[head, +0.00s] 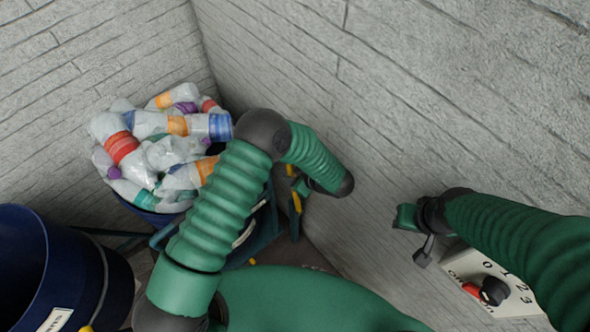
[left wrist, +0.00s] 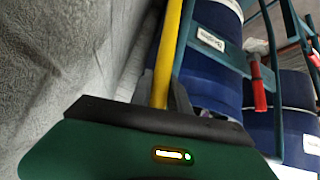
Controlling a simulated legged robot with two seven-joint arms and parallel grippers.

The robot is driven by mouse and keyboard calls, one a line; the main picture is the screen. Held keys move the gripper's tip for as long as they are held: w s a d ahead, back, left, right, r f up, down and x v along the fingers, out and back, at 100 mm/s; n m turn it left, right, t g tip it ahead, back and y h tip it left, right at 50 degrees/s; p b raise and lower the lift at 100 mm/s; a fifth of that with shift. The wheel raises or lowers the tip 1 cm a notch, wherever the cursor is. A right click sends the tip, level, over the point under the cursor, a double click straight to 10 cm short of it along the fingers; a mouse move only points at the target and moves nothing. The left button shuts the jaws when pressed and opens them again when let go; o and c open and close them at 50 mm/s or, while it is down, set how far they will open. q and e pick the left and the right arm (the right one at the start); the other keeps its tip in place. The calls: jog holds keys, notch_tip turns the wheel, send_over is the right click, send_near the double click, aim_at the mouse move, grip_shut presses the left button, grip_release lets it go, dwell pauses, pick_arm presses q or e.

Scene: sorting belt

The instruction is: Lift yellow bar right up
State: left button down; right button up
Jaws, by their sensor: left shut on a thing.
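The yellow bar (left wrist: 170,45) runs up through the left wrist view. My left gripper (left wrist: 162,92) is shut around its lower part there. In the head view my left gripper (head: 303,186) is mostly hidden by my own arm, and only a short piece of the yellow bar (head: 297,203) shows below it. My right gripper (head: 408,217) is at the right, near the wall and above a control box, apart from the bar. Its jaws are too hidden to read.
The control box (head: 490,284) has a red button and black dial. A blue barrel full of plastic bottles (head: 160,150) stands in the corner. Another blue barrel (head: 60,270) is at left. The left wrist view shows a red-handled hammer (left wrist: 259,85) and a teal frame (left wrist: 283,25).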

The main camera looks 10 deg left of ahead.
pick_arm(q)
jog(key=shift+s+f, duration=0.25)
jog(key=shift+s, duration=0.1)
jog(key=c, duration=1.6)
grip_release()
jog(key=o, duration=0.3)
jog(key=shift+w+d, duration=0.1)
jog(key=shift+w, duration=0.05)
jog(key=shift+o, duration=0.2)
jog(key=shift+d+r, duration=0.15)
jog(key=shift+d, duration=0.05)
pick_arm(e)
jog(key=shift+d, duration=0.15)
pick_arm(q)
jog(key=b+v, duration=0.2)
jog(key=v, duration=1)
jog(key=shift+w+b, duration=0.15)
jog(key=shift+b, duration=0.15)
pick_arm(e)
jog(key=x, duration=0.2)
jog(key=shift+s+f, duration=0.25)
jog(key=shift+f, duration=0.1)
